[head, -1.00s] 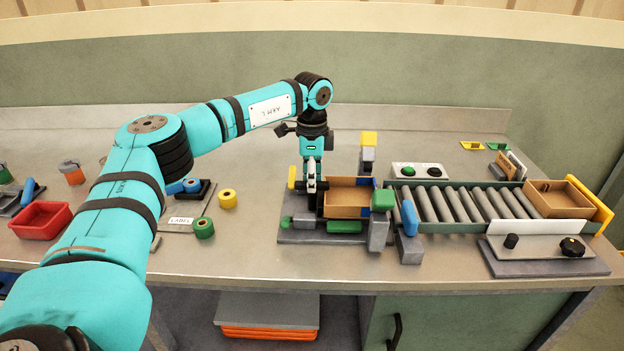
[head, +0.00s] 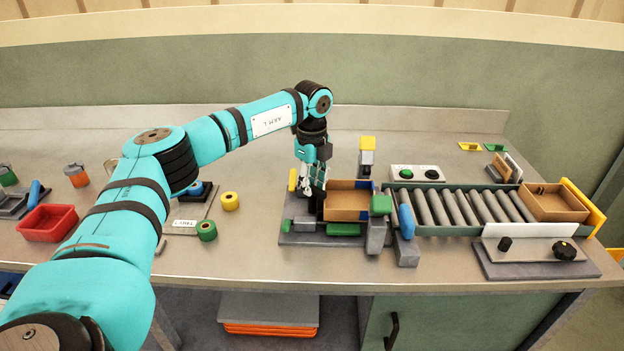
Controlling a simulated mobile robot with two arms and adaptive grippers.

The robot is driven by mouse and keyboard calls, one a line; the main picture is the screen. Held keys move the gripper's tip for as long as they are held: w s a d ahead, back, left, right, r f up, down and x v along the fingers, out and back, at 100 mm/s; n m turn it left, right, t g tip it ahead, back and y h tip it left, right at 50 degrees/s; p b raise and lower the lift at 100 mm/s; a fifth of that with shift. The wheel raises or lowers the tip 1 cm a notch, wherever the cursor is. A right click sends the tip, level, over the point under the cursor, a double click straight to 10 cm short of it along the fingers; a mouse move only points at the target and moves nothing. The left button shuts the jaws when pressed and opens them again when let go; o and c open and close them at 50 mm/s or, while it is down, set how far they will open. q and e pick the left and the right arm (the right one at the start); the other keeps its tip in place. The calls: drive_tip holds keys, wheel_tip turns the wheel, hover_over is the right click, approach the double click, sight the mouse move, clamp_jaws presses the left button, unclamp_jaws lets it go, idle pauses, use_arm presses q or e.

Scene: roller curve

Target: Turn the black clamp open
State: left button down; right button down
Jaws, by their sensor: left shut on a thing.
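My left gripper (head: 315,188) points down over the left end of the grey fixture (head: 296,239) and is shut on a dark part, which looks like the black clamp (head: 314,206). The fingers cover most of the clamp, so its exact angle is hard to tell. An open brown box (head: 346,204) sits on the fixture just right of the gripper. My right gripper is not in view.
A roller conveyor (head: 462,228) runs right from the fixture, with another brown box (head: 555,203) at its far end. Green, blue and yellow blocks surround the fixture.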

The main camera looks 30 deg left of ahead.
sight(312, 186)
use_arm(q)
drive_tip(key=m+p, duration=0.1)
drive_tip(key=m, duration=0.4)
drive_tip(key=shift+r+m, duration=0.1)
drive_tip(key=shift+m, duration=0.2)
drive_tip(key=shift+m+p, duration=0.55)
drive_tip(key=shift+m, duration=1.65)
drive_tip(key=c, duration=1.2)
unclamp_jaws()
drive_tip(key=shift+c, duration=0.2)
wheel_tip(312, 186, up, 12)
